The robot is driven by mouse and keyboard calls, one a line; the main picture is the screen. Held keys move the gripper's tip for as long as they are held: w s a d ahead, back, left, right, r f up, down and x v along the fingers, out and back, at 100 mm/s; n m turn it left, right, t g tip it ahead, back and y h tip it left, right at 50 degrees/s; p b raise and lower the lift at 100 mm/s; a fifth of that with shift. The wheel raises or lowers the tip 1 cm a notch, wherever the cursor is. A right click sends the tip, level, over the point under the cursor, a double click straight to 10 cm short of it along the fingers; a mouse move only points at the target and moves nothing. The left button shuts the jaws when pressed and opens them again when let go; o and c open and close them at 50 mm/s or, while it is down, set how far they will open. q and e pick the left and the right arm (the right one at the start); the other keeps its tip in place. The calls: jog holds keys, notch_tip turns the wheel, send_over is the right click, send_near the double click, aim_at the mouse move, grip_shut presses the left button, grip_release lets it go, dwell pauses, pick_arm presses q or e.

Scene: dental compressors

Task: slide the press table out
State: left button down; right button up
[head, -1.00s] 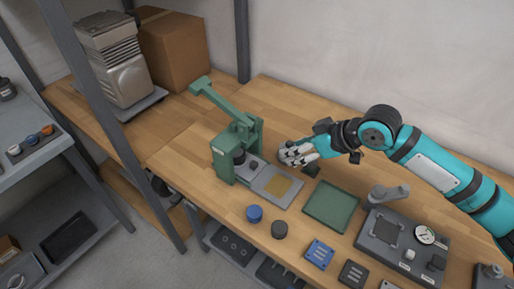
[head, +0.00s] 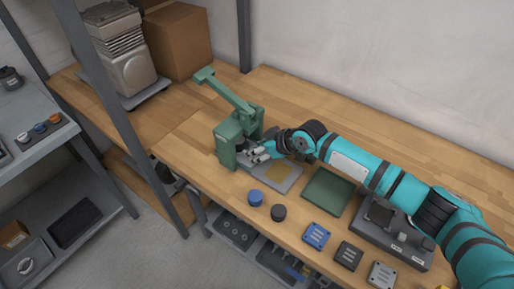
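The green press (head: 230,143) stands on the wooden bench, its green lever (head: 222,88) raised up and back. Its grey press table (head: 284,176), with a tan square on it, extends from the press base to the lower right. My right gripper (head: 259,155) is at the press, over the inner end of the press table, next to the ram. The fingers look close together, but whether they grip anything is too small to tell. The gripper and forearm hide part of the table's rear edge. My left gripper is out of view.
A green mat (head: 328,192) lies right of the press table. The grey gauge fixture (head: 388,238) is under my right arm. The bench (head: 310,101) behind is clear.

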jog(key=shift+a, duration=0.1)
grip_shut()
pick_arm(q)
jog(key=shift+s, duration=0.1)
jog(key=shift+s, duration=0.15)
